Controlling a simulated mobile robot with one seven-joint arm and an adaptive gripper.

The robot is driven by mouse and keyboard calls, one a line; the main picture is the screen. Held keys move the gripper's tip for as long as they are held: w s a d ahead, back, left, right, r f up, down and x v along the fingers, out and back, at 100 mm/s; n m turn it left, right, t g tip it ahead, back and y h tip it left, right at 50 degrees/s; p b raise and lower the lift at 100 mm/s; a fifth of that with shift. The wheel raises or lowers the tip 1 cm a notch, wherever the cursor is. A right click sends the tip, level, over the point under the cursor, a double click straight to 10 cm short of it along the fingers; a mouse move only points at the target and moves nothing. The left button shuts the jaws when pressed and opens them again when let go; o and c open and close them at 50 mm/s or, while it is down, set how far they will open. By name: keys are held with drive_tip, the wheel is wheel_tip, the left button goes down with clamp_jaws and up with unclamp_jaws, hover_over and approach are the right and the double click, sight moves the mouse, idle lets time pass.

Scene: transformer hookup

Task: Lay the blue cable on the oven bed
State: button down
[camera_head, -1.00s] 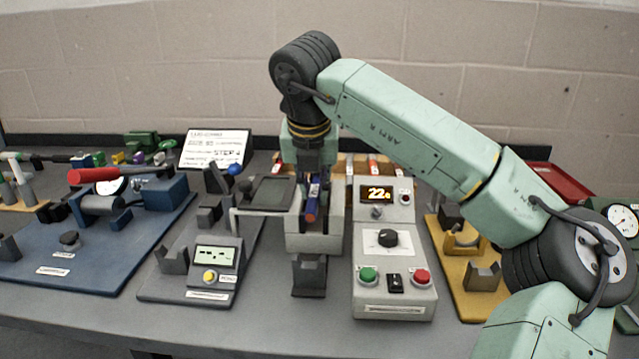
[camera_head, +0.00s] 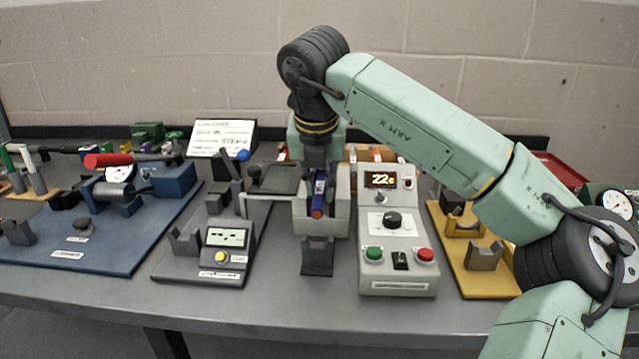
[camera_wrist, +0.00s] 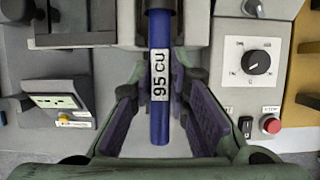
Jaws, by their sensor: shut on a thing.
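The blue cable (camera_wrist: 160,95) has a white label reading "95 CU" and a black upper end in the wrist view. In the head view its blue end (camera_head: 318,198) points toward the front edge. My gripper (camera_wrist: 163,105) is shut on the cable, its purple-padded fingers on either side of it. In the head view my gripper (camera_head: 318,172) points down over the light grey oven (camera_head: 322,222). The cable is over or in the oven's bed; I cannot tell whether it touches. The bed is mostly hidden by my gripper and the cable.
A flat grey lid (camera_head: 272,180) stands open left of the oven. The control box (camera_head: 395,240) with display and buttons is close on the right. A grey fixture board (camera_head: 205,262) and blue board (camera_head: 90,240) lie left. A yellow board (camera_head: 468,278) lies right.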

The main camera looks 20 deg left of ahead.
drive_tip(key=shift+f+b, duration=2.4)
drive_tip(key=shift+f, duration=0.6)
drive_tip(key=shift+f+b, duration=0.3)
drive_tip(key=shift+b, duration=0.15)
drive_tip(key=c, duration=1.4)
unclamp_jaws()
drive_tip(key=shift+c, duration=0.2)
drive_tip(key=shift+r+p, duration=2.4)
drive_tip(key=shift+r, duration=1.15)
drive_tip(key=shift+f, duration=0.15)
